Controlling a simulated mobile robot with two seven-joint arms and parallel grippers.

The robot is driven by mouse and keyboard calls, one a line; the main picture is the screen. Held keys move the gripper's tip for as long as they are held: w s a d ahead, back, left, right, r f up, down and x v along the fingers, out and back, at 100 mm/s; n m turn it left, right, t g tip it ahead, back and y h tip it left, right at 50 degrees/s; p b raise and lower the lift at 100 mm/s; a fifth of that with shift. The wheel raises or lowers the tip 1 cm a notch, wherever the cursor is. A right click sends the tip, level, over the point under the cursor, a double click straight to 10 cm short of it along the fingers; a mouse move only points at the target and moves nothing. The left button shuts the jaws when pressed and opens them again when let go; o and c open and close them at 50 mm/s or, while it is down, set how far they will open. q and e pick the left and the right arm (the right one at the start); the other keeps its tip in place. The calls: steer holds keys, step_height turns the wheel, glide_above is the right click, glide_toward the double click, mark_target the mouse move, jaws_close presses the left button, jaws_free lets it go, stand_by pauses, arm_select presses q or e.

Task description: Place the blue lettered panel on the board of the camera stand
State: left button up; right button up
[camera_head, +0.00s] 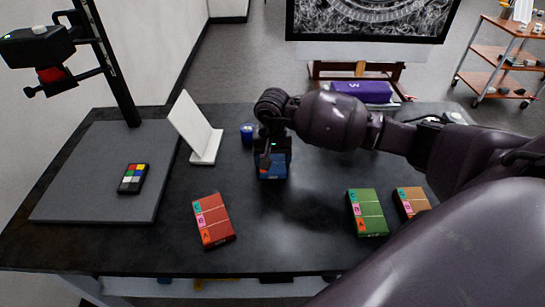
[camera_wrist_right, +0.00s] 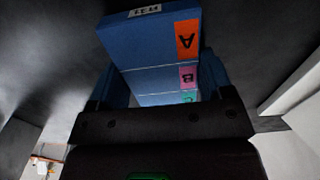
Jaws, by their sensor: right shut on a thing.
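The blue lettered panel (camera_head: 271,171) is in my right gripper (camera_head: 274,157) over the middle of the dark table. The gripper points down and is shut on the panel. In the right wrist view the panel (camera_wrist_right: 150,45) sits between the fingers, with an orange A, a pink B and a green C label along one side. I cannot tell how far its lower end is above the table. The camera stand's grey board (camera_head: 85,195) lies at the left of the table, with a black column at its back edge. My left gripper is not in view.
A colour checker (camera_head: 133,178) lies on the board. A white angled stand (camera_head: 197,130) and a blue cup (camera_head: 247,132) stand between board and gripper. Red (camera_head: 213,220), green (camera_head: 367,212) and orange-brown (camera_head: 411,202) panels lie near the front.

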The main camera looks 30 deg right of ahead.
steer(key=shift+f, duration=0.1)
steer(key=shift+f, duration=0.15)
steer(key=o, duration=0.9)
